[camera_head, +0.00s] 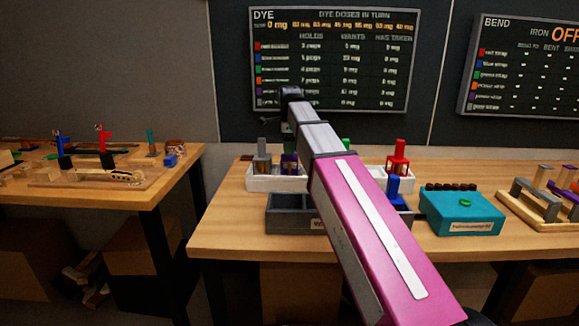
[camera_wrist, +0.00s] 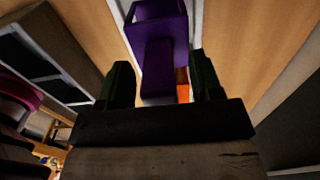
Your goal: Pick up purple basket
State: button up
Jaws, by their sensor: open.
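The purple basket (camera_head: 289,163) stands in the white tray (camera_head: 262,184) on the bench, partly hidden by my arm in the head view. In the wrist view the purple basket (camera_wrist: 158,52) is large, with a dark open top and a tall flat part towards me. My gripper (camera_wrist: 162,66) is open, with one dark green finger on each side of the basket's near part. Gaps show beside the fingers, and I cannot tell whether either touches it. In the head view my gripper is not clearly seen.
A grey basket (camera_head: 262,155) is left of the purple one. An orange piece (camera_wrist: 182,84) shows close to the right finger. A red basket (camera_head: 398,158) and a blue one (camera_head: 394,190) stand to the right, near a teal box (camera_head: 462,212). A dark grey tray (camera_head: 290,213) is in front.

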jog(key=shift+f, duration=0.15)
grip_shut()
